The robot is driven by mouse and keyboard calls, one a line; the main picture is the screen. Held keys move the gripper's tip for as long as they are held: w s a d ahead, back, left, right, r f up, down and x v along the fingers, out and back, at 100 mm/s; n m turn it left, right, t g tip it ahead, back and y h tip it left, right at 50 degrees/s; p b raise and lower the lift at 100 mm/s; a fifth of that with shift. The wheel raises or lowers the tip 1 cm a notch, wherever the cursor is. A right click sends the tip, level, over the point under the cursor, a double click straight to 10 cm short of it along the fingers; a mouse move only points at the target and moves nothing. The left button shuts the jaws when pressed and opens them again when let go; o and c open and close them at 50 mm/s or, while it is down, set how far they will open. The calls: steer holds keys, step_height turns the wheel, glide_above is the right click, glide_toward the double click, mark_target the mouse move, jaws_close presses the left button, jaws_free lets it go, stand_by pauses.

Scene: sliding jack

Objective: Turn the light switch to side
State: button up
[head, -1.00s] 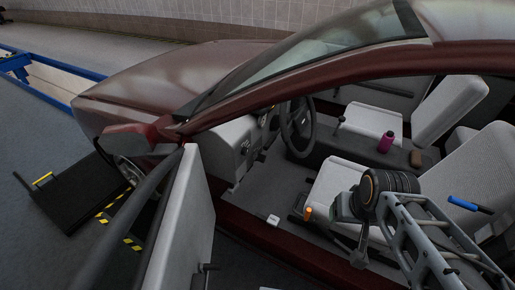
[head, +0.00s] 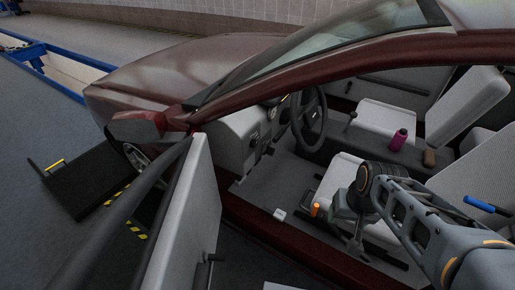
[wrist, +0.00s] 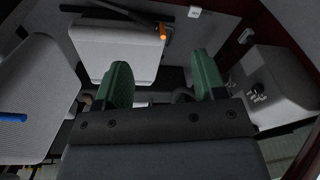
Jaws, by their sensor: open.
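A small dark knob (wrist: 258,88) that looks like the light switch sits on the grey dashboard panel (wrist: 285,85), at the right of the wrist view. In the head view the dashboard (head: 240,128) is left of the steering wheel, with small dark controls (head: 254,138) on its face; which way the switch points is too small to tell. My gripper (wrist: 162,65) is open and empty, its two green fingers spread apart. It is over the front seat area, well apart from the dashboard. In the head view it shows only partly, below my wrist.
The open car door (head: 190,225) stands at the left of the doorway. The steering wheel (head: 321,118) is beyond the dashboard. A white box (head: 279,214) is by the sill.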

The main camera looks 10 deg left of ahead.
steer(key=w+a+f+m+g+y+b, duration=0.25)
steer(key=w+a+f+m+y, duration=0.2)
steer(key=w+a+f, duration=0.45)
steer(key=m+t+y+b, duration=0.3)
steer(key=m+t+y, duration=0.5)
steer(key=m, duration=0.4)
glide_toward(256, 144)
steer(key=shift+h, duration=0.25)
steer(key=p+x, duration=0.1)
steer(key=x, duration=0.8)
steer(key=shift+w+a+r+p, duration=0.1)
steer(key=shift+p, duration=0.2)
steer(key=shift+c, duration=0.4)
steer(key=c, duration=0.8)
steer(key=shift+c, duration=0.2)
